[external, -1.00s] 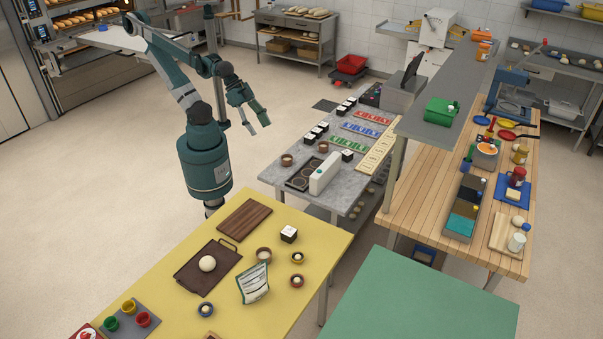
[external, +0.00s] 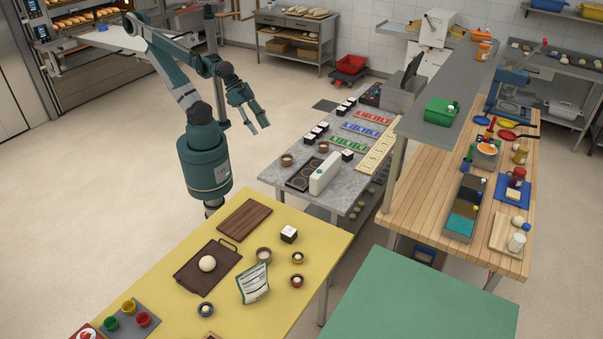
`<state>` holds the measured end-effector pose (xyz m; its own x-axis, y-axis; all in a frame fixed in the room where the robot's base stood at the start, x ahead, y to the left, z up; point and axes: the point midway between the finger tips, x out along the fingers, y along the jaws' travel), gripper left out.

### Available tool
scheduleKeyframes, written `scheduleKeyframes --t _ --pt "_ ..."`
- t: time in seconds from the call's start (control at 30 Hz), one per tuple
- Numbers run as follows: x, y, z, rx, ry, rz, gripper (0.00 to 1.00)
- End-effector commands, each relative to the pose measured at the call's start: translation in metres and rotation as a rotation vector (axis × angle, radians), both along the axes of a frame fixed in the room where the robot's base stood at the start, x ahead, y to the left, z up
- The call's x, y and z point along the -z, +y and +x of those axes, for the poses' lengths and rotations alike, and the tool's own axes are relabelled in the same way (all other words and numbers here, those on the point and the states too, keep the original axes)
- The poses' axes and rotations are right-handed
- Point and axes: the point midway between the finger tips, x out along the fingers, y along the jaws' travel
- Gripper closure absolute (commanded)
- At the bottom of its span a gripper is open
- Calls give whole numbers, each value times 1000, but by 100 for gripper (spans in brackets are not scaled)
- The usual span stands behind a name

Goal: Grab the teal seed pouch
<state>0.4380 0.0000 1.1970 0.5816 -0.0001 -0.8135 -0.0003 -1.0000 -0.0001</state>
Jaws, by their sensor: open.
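The teal seed pouch (external: 253,284) stands slightly tilted on the yellow table (external: 330,241) in the foreground. A large white label covers most of its front, and teal shows along its edges. My gripper (external: 259,127) is open and empty. It hangs in the air, pointing down, well behind and above the pouch and apart from it. Nothing in this view hides the pouch.
Small bowls (external: 297,281) stand close around the pouch. A dark tray (external: 196,280) with a pale ball (external: 207,263) lies to its left, a brown board (external: 245,220) behind. A grey counter (external: 285,174) with several items is right of my gripper.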

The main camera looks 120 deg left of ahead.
Motion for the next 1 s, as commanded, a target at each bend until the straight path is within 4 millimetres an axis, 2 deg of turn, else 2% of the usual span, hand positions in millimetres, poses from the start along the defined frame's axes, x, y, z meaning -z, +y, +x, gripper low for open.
scheduleKeyframes --t 0.17,0.37,1.0 --pt "-3 -2 4 12 4 5 60" --pt "-13 -10 18 60 20 22 60" --pt "-53 -72 108 364 113 127 60"
